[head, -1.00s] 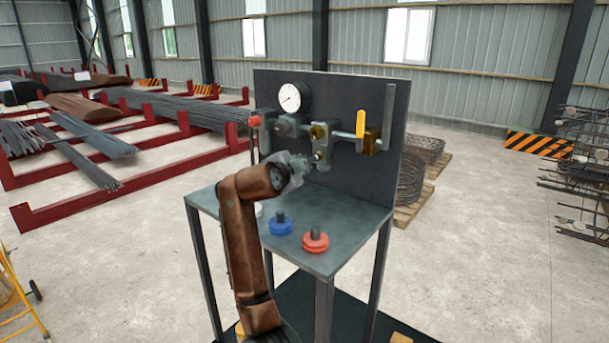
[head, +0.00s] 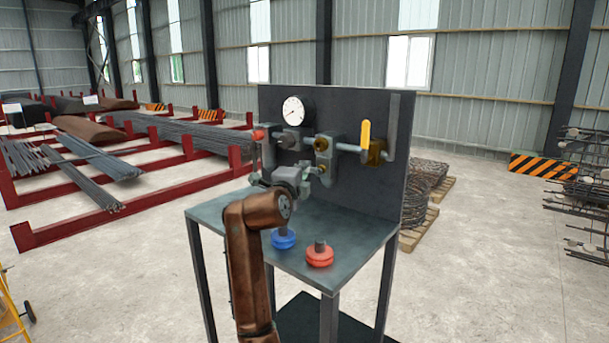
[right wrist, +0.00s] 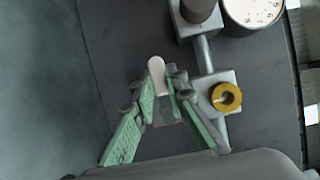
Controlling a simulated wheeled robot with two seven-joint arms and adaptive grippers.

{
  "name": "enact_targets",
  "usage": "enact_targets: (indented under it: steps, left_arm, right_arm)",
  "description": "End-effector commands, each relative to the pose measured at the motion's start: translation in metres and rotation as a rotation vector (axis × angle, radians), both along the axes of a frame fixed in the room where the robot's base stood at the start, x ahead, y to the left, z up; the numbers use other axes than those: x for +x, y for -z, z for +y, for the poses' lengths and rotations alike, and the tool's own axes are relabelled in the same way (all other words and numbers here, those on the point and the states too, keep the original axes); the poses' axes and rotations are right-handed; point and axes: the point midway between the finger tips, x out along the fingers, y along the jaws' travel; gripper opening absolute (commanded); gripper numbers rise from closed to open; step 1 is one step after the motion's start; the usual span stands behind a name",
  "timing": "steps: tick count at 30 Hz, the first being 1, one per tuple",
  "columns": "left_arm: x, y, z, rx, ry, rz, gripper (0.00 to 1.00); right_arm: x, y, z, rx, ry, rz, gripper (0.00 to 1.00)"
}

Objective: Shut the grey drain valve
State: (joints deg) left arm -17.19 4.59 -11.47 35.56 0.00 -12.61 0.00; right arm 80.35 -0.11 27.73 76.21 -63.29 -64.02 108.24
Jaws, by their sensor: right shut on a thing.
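The grey drain valve's small light-grey lever (right wrist: 157,72) shows in the right wrist view, at and between my fingertips. My right gripper (right wrist: 162,90) is shut on this lever, its green-padded fingers on either side. In the head view my right gripper (head: 307,176) is at the lower part of the panel, below the upper brass fitting (head: 322,143). It hides most of the drain valve there; a small brass part (head: 321,168) shows beside it. My left gripper is not in view.
A dark panel (head: 365,185) carries a pressure gauge (head: 293,110), a red-knobbed part (head: 258,135) and a yellow lever (head: 365,134) standing upright.

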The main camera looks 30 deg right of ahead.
Motion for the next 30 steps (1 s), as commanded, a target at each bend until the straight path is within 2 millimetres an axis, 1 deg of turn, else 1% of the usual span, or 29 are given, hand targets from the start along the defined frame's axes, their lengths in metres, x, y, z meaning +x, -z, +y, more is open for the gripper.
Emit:
enact_targets:
  steps: [14, 15, 21, 22, 30]
  left_arm:
    - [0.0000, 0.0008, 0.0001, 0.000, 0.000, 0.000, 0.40]
    - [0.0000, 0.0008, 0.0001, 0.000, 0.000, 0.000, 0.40]
    - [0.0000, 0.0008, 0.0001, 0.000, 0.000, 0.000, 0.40]
    - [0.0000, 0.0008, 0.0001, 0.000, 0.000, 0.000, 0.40]
    - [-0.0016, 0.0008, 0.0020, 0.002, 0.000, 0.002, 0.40]
  right_arm:
    - [-0.0002, -0.0001, -0.0002, 0.006, 0.001, -0.010, 0.00]
    - [-0.0002, -0.0001, -0.0002, 0.006, 0.001, -0.010, 0.15]
    - [-0.0001, -0.0001, -0.0001, 0.005, 0.001, -0.009, 0.29]
    - [-0.0001, -0.0001, -0.0001, 0.005, 0.001, -0.009, 0.30]
    - [-0.0006, -0.0001, 0.0008, 0.004, 0.000, -0.008, 0.30]
